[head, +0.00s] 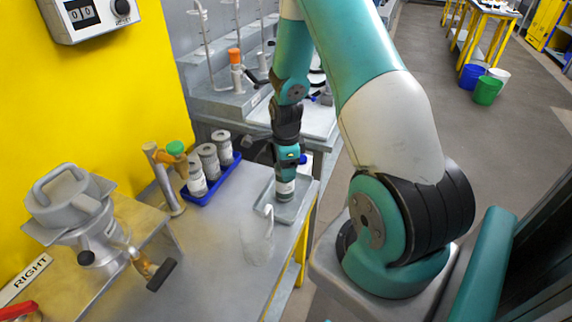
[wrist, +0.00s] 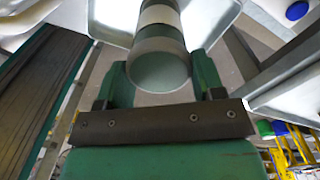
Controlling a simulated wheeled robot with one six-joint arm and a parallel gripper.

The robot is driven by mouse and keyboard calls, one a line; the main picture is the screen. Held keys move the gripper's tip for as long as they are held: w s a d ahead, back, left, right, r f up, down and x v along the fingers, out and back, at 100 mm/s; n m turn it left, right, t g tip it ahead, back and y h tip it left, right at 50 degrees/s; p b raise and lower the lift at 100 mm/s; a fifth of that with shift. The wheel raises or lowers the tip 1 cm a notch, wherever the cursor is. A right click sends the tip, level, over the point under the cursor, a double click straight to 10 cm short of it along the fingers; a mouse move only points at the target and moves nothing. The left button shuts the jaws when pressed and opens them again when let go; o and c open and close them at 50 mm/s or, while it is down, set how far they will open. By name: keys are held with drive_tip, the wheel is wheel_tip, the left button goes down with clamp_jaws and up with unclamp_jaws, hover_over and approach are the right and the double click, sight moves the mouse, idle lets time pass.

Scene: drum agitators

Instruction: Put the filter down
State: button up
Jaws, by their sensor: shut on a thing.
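My gripper (head: 287,166) points down at the right end of the metal bench. It is shut on the filter (head: 285,188), a short cylinder with pale and dark bands. In the wrist view the filter (wrist: 160,62) sits upright between the two fingers of my gripper (wrist: 163,82), with its round end toward the camera. A shallow pale grey tray (head: 302,207) lies under and around the filter's lower end. I cannot tell whether the filter touches the tray floor. The tray rim also shows behind the filter in the wrist view (wrist: 110,25).
A blue rack (head: 228,165) with several grey canisters stands left of the tray. A clear jug (head: 257,240) stands in front of the tray. A metal drum device (head: 95,225) is at the left. The bench middle (head: 200,250) is clear.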

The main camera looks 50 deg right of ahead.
drive_tip(key=shift+f, duration=0.1)
drive_tip(key=shift+f, duration=0.1)
drive_tip(key=o, duration=1.2)
drive_tip(key=shift+c, duration=0.2)
